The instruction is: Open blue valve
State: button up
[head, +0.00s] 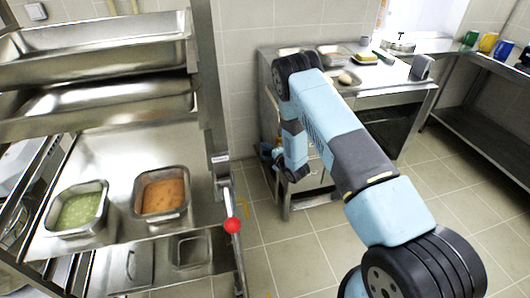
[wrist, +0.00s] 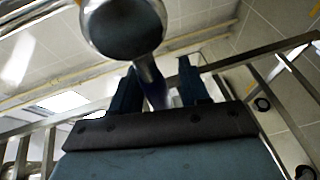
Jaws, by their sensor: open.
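In the wrist view my gripper (wrist: 158,82) is open, with its two dark blue fingers apart. A shiny metal stem with a bluish tint (wrist: 152,80) shows between the fingers. A large rounded, dark grey-blue end (wrist: 125,28) is close to the camera. This looks like a valve lever with a knob, but I cannot be sure it is the blue valve. I cannot tell whether the fingers touch it. In the head view my arm reaches down beside the steel counter, and its links hide most of the gripper and whatever is there.
A steel rack with food pans (head: 162,192) stands at the left. A lever with a red ball (head: 232,225) sticks out at its right edge. A steel counter (head: 350,92) stands behind my arm. Tiled floor (head: 285,250) is clear between them.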

grip_shut()
jog(key=shift+s+a, duration=0.1)
jog(key=shift+a, duration=0.05)
dwell(0.6)
